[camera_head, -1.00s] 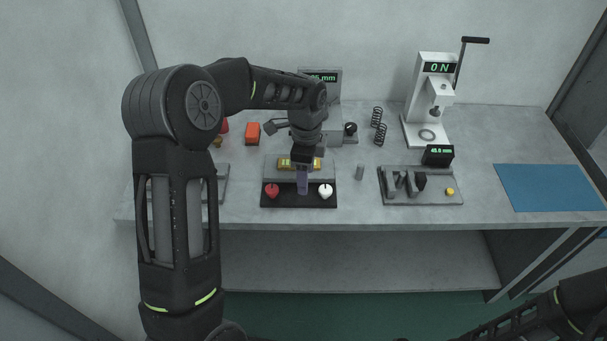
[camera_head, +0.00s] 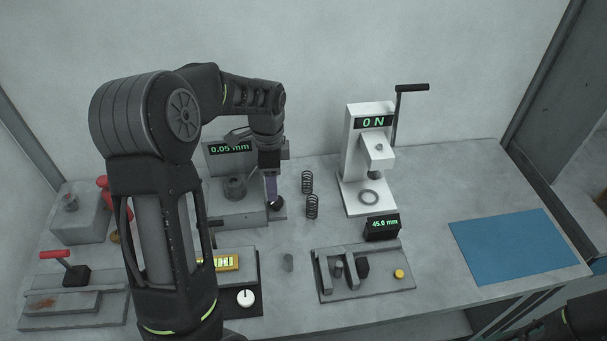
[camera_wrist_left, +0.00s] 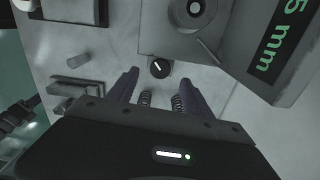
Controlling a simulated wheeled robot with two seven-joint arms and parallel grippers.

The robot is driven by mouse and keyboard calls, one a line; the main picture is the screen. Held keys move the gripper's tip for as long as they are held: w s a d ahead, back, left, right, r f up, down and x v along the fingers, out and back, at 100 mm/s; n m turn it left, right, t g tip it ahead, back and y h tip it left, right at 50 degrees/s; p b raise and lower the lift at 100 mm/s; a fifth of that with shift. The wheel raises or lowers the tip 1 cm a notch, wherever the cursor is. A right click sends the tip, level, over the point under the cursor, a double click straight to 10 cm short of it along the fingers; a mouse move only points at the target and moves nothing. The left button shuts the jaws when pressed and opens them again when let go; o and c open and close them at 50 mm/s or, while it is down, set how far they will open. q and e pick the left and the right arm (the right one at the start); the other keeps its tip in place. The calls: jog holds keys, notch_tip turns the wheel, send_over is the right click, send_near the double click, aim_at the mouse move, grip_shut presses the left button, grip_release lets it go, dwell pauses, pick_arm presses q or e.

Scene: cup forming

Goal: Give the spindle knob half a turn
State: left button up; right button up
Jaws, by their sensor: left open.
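The spindle knob (camera_head: 277,203) is a small black round knob at the right foot of the grey device with the 0.05 mm display (camera_head: 231,148). In the left wrist view the knob (camera_wrist_left: 160,68) shows a white pointer line tilted up to the left. My left gripper (camera_head: 271,196) points down at the knob and partly hides it in the head view. In the left wrist view its two fingers (camera_wrist_left: 160,76) are apart, with the knob showing between and just beyond their tips. I cannot tell whether they touch it. My right gripper is out of view; only part of my right arm shows.
Two black springs (camera_head: 309,194) stand just right of the knob. Behind them is a white press (camera_head: 356,158) reading 0N. A fixture (camera_head: 330,290) with a 45.0 mm display and a small grey cylinder (camera_head: 288,262) lie in front. A blue mat (camera_head: 515,247) lies at right.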

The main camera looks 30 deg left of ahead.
aim_at(276, 204)
pick_arm(q)
jog(key=shift+w+d, duration=0.2)
jog(key=shift+w, duration=0.2)
jog(key=shift+s+r, duration=0.1)
jog(key=shift+s, duration=0.15)
jog(key=shift+w+f, duration=0.1)
jog(key=shift+f, duration=0.2)
notch_tip(276, 204, down, 7)
jog(key=shift+f+p, duration=0.2)
jog(key=shift+p, duration=0.6)
jog(key=shift+c, duration=0.3)
grip_shut()
